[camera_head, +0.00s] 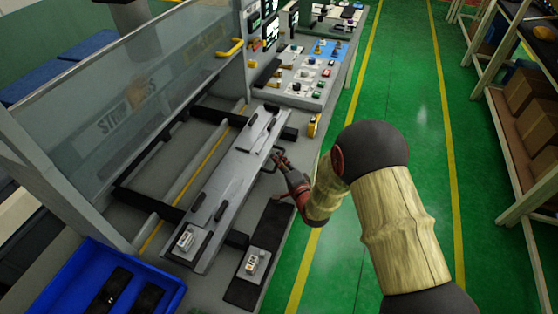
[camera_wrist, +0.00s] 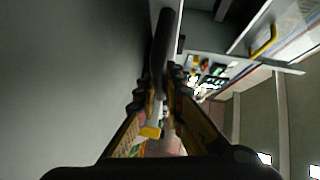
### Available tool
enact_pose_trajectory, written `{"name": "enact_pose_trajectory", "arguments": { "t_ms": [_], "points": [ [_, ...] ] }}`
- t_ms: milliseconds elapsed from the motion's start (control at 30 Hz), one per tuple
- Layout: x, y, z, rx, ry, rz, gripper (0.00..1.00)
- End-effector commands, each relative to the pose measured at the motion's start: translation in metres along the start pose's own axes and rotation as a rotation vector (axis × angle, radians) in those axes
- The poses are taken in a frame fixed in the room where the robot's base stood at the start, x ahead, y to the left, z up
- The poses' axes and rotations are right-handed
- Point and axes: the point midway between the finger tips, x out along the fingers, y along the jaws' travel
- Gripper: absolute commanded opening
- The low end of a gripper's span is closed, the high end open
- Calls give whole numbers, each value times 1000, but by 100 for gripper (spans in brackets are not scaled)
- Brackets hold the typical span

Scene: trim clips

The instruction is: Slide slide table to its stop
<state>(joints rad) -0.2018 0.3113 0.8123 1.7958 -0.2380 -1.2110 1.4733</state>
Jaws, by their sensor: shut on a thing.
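The slide table (camera_head: 222,196) is a long grey plate with dark bars on it, lying across dark rails (camera_head: 153,203) at the machine. A dark handle (camera_head: 274,160) stands out from its right edge. In the head view my gripper (camera_head: 279,157) is at this handle, reaching in from the right. In the wrist view the dark handle bar (camera_wrist: 162,45) runs between the two fingers of my gripper (camera_wrist: 159,88), which are closed around it. The fingertips partly hide the handle. The stop cannot be made out.
A clear guard panel (camera_head: 150,95) with a yellow handle (camera_head: 231,48) stands behind the table. A control panel (camera_head: 305,75) is at the far end. A blue bin (camera_head: 70,285) sits at the near left. The green floor on the right is open, with shelves (camera_head: 510,110) beyond.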

Motion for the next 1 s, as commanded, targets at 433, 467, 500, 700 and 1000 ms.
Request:
{"name": "enact_pose_trajectory", "arguments": {
  "t_ms": [433,467,500,700,1000],
  "points": [
    [11,0,13,1,-3,2,0],
    [14,-1,16,1,-4,2,0],
    [19,-3,21,1,-4,1,0],
    [51,-11,54,1,-6,-1,0],
    [109,-27,112,1,-6,-1,0]
  ]
}}
